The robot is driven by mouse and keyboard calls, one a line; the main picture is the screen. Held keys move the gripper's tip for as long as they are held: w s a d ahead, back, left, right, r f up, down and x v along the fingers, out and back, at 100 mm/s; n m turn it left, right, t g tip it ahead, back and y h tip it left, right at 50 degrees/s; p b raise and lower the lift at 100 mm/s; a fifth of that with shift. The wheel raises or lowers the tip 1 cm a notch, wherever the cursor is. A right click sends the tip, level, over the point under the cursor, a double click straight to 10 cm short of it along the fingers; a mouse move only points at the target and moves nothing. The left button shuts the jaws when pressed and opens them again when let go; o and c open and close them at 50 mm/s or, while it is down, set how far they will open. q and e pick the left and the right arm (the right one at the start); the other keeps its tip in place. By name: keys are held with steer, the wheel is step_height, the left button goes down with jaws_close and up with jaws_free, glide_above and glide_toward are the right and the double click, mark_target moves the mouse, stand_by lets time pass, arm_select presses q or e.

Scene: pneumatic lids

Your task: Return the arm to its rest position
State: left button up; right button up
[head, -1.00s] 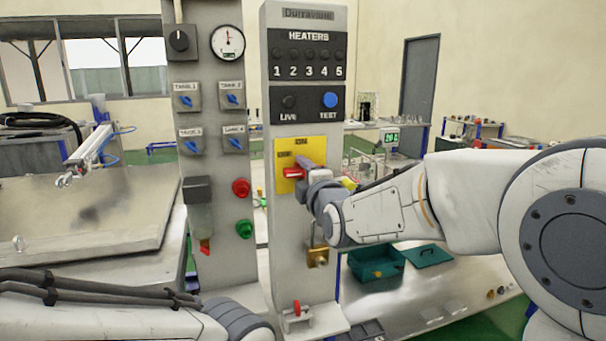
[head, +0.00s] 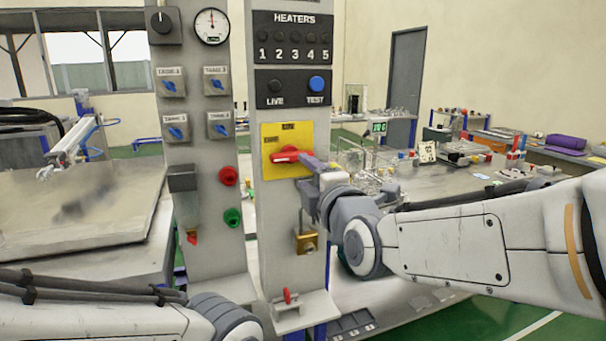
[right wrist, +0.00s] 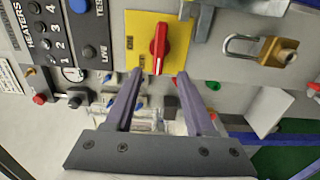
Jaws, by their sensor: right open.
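My right gripper (head: 306,164) is open and empty in front of the heater panel (head: 265,210). A red rotary handle (head: 286,155) on a yellow plate (head: 272,172) lies roughly level in the head view. In the right wrist view, the red handle (right wrist: 159,48) shows just beyond the two spread fingertips (right wrist: 160,75), on the yellow plate (right wrist: 136,28), with no finger closed on it. My right arm reaches in from the right. Part of my left arm shows at the lower left of the head view; its gripper is out of frame.
A brass padlock (head: 306,243) hangs below the handle, close to my right wrist. A second grey panel (head: 205,258) with dials and blue valves stands to the left. A metal bench (head: 460,187) lies behind my right arm. A small red toggle (head: 287,296) sits at the panel's foot.

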steer(key=s+a+f+m+g+p, duration=0.4)
steer(key=s+f+m+g, duration=0.3)
steer(key=s+f, duration=0.4)
steer(key=s+d+f+m+g+h+p, duration=0.1)
steer(key=s+d+f+m+g+h, duration=0.1)
steer(key=s, duration=0.7)
steer(key=s+d+f+m+g+h+p, duration=0.2)
steer(key=s+d+f+m+g, duration=0.2)
steer(key=s+g, duration=0.4)
step_height(320, 180, down, 2)
steer(key=shift+s+d+m+h, duration=0.2)
steer(key=shift+s+m+h, duration=0.1)
steer(key=shift+s+m, duration=0.55)
